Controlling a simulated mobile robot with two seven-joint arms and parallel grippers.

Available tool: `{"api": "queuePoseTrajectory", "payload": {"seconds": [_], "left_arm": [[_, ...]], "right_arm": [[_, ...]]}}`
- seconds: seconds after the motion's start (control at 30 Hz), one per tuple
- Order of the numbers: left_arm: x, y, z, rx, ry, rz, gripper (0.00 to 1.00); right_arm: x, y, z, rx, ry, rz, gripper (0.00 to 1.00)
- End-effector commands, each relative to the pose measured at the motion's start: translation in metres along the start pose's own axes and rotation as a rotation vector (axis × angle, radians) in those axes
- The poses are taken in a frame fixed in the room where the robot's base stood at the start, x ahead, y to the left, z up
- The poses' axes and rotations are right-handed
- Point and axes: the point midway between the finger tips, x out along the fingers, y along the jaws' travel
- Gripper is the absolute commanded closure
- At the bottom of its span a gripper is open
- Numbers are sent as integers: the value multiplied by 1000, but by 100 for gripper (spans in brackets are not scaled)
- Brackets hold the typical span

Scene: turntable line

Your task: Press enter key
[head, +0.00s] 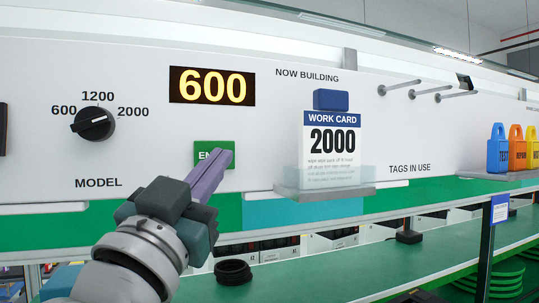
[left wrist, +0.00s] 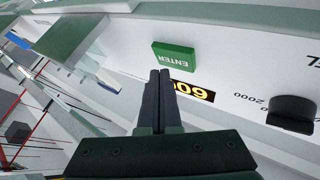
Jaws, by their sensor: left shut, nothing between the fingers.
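The green enter key (head: 204,149) is on the white panel, below the display (head: 212,86) that reads 600. My left gripper (head: 226,158) is shut and empty. In the head view its fingertips overlap the lower right part of the key and hide some of its lettering. In the left wrist view the key (left wrist: 174,55) reads ENTER and lies just beyond the fingertips (left wrist: 159,74), with the display (left wrist: 194,92) beside them. I cannot tell whether the fingertips touch the key. My right gripper is not in view.
A model knob (head: 94,124) is left of the key. A work card (head: 332,145) reading 2000 stands on a ledge to the right. Tag pegs (head: 452,96) and coloured tags (head: 497,149) are farther right. A green conveyor (head: 340,262) runs below the panel.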

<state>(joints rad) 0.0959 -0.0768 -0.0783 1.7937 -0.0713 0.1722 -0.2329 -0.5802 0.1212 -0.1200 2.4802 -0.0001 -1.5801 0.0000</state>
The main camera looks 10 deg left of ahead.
Motion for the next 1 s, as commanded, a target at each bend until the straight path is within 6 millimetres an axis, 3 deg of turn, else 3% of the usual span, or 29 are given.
{"api": "queuePoseTrajectory", "payload": {"seconds": [1.0], "left_arm": [[6,-4,4,0,0,0,100]], "right_arm": [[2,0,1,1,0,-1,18]]}}
